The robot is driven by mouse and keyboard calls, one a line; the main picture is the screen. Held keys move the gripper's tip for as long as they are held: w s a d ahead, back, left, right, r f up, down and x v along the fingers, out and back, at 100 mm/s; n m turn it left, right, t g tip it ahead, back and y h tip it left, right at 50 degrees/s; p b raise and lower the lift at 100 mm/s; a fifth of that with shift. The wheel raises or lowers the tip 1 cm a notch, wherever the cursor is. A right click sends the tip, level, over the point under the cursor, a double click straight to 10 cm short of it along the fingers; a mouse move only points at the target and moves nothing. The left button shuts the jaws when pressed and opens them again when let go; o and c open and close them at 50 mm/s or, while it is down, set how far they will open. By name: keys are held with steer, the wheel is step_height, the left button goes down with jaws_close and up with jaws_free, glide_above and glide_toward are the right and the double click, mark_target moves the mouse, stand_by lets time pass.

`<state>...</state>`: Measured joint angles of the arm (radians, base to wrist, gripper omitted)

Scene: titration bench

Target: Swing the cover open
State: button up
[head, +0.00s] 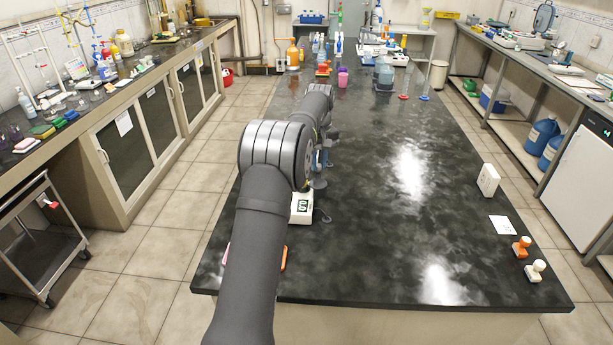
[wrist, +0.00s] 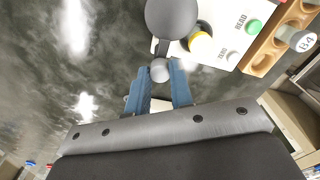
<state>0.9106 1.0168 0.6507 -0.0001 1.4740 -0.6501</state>
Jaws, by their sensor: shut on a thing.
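A white instrument (wrist: 232,40) with buttons marked READ and ZERO is at the top of the wrist view. It also shows in the head view (head: 301,218) with a green display. A round grey cover (wrist: 170,16) sits at its edge, with a short arm leading to a small grey knob (wrist: 160,70). My gripper (wrist: 160,76) has blue fingers and is shut on the knob between their tips. A yellow-rimmed dark round part (wrist: 200,42) shows beside the cover, partly hidden by it. In the head view my arm hides much of the instrument.
A wooden rack (wrist: 265,52) with a vial labelled B4 (wrist: 303,40) stands right beside the instrument in the wrist view. The dark bench top (head: 400,230) is clear to the right.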

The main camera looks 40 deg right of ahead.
steer(key=n, duration=0.6)
steer(key=shift+n, duration=0.3)
steer(key=n, duration=0.5)
steer(key=o, duration=1.3)
steer(key=shift+o, duration=0.2)
steer(key=shift+r, duration=0.15)
steer(key=shift+r, duration=3.35)
